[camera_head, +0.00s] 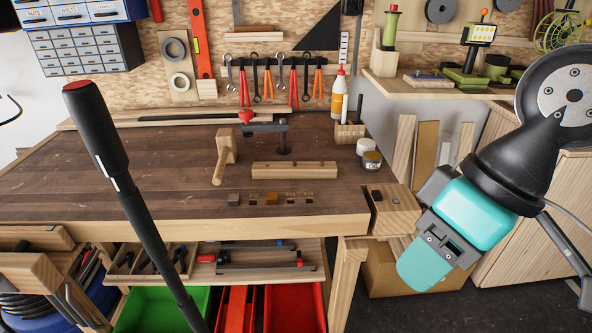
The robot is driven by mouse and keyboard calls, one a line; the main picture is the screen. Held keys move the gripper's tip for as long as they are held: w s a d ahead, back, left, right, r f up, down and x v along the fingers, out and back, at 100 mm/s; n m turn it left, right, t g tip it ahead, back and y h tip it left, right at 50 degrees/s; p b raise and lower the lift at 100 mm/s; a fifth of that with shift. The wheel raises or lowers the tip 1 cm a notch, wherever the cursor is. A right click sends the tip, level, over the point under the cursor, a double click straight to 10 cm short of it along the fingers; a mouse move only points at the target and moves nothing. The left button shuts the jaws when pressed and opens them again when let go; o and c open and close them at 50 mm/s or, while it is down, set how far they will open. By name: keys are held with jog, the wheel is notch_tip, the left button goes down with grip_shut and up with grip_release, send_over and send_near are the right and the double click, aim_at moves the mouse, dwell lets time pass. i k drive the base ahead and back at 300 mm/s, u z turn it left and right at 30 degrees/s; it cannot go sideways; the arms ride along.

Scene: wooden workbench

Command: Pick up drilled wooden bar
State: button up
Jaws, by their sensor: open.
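The drilled wooden bar (294,169) is a pale, long block lying flat on the dark workbench top (110,185), right of the middle. Small marks like holes show on it. My gripper (426,264), teal and dark grey, hangs at the right, in front of the bench's right end. It is open, apart from the bar and nearer to the camera. Its fingers are hard to make out at this angle, and I see nothing held in it.
A clamp (283,136) stands behind the bar, and a wooden mallet (224,155) lies to its left. Small blocks (271,198) line the front edge. The bench's left side is mostly clear.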

aim_at(276, 169)
jog(key=k, duration=0.6)
jog(key=z, duration=0.15)
jog(key=i, duration=1.6)
jog(key=u, duration=0.75)
